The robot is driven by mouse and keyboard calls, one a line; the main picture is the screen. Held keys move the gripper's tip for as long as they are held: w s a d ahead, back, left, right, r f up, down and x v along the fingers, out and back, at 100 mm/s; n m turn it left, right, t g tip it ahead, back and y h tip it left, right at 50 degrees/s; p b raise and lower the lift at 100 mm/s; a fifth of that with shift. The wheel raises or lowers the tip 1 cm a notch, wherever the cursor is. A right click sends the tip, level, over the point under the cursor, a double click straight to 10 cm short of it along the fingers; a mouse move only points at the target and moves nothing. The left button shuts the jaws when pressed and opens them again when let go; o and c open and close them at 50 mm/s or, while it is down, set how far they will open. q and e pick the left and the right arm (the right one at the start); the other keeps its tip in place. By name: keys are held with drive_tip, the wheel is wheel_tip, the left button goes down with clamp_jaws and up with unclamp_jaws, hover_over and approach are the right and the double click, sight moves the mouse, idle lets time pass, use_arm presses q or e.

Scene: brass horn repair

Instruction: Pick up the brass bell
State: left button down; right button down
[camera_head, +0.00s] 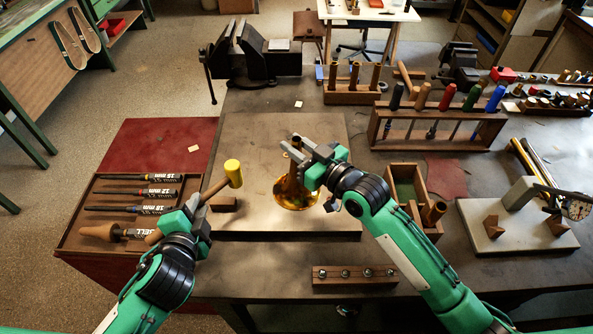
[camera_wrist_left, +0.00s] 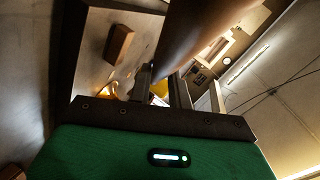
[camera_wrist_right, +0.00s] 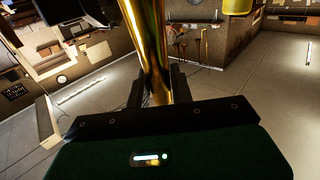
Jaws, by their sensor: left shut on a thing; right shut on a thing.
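My left gripper (camera_head: 197,205) is shut on the wooden handle of a yellow-headed mallet (camera_head: 233,173), held above the board's left edge. The handle (camera_wrist_left: 185,35) fills the upper middle of the left wrist view. Part of the bell is hidden behind my right gripper.
A tray (camera_head: 75,240) of labelled tools lies left. An open box (camera_head: 405,178), a grey plate (camera_head: 490,240) and a tool rack (camera_head: 440,145) stand right. A vise (camera_head: 255,60) is behind.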

wheel_tip(320, 180, up, 10)
idle(0.7)
drive_tip(key=shift+f, duration=4.9)
drive_tip(key=c, duration=1.3)
unclamp_jaws()
